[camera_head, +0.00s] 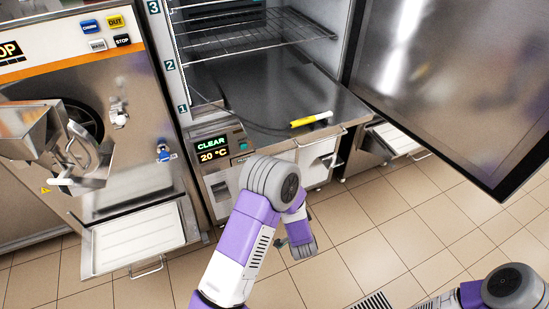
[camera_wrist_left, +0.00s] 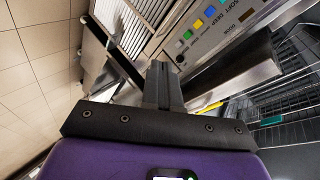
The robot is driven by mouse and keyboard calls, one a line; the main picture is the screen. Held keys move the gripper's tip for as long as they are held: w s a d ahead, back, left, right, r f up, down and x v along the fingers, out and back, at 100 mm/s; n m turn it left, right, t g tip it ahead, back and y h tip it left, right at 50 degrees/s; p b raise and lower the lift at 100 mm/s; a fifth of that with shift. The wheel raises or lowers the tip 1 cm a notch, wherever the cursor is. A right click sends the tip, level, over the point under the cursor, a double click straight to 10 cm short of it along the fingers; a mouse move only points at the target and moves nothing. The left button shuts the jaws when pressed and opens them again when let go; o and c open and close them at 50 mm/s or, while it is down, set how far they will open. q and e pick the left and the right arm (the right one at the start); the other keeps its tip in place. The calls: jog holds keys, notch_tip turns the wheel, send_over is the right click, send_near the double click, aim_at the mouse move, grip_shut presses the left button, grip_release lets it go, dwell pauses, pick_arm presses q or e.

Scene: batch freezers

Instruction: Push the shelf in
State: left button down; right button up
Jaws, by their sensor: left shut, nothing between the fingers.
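A wire shelf (camera_head: 247,38) sits inside the open cabinet in the head view, between the marks 2 and 3. Its right front corner reaches near the cabinet's opening; I cannot tell exactly how far it sticks out. Wire racks (camera_wrist_left: 292,100) also show at the right of the left wrist view. My left gripper (camera_wrist_left: 162,82) is shut and empty, apart from the racks. In the head view my left arm bends down in front of the cabinet, below the shelf, and mostly hides its gripper. My right gripper is out of view; only part of that arm shows at the bottom right.
The cabinet door (camera_head: 455,85) stands open at the right. A yellow and white probe (camera_head: 311,119) lies on the cabinet's bottom. A steel machine (camera_head: 110,75) with a spout and white tray (camera_head: 137,238) stands at the left. Tiled floor (camera_head: 370,230) is clear in front.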

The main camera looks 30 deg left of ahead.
pick_arm(q)
notch_tip(320, 180, up, 10)
jog(key=w+a+r+m+y+b, duration=0.1)
jog(key=w+a+m+y, duration=0.1)
jog(key=y, duration=0.5)
jog(key=b, duration=0.1)
send_near(270, 149)
jog(key=shift+y, duration=0.3)
jog(key=x, duration=0.5)
jog(key=shift+w+a+f, duration=0.1)
jog(key=shift+a+f, duration=0.2)
jog(key=shift+a, duration=0.05)
jog(key=shift+w+a+r, duration=0.1)
jog(key=shift+w+a, duration=0.3)
jog(key=shift+a, duration=0.05)
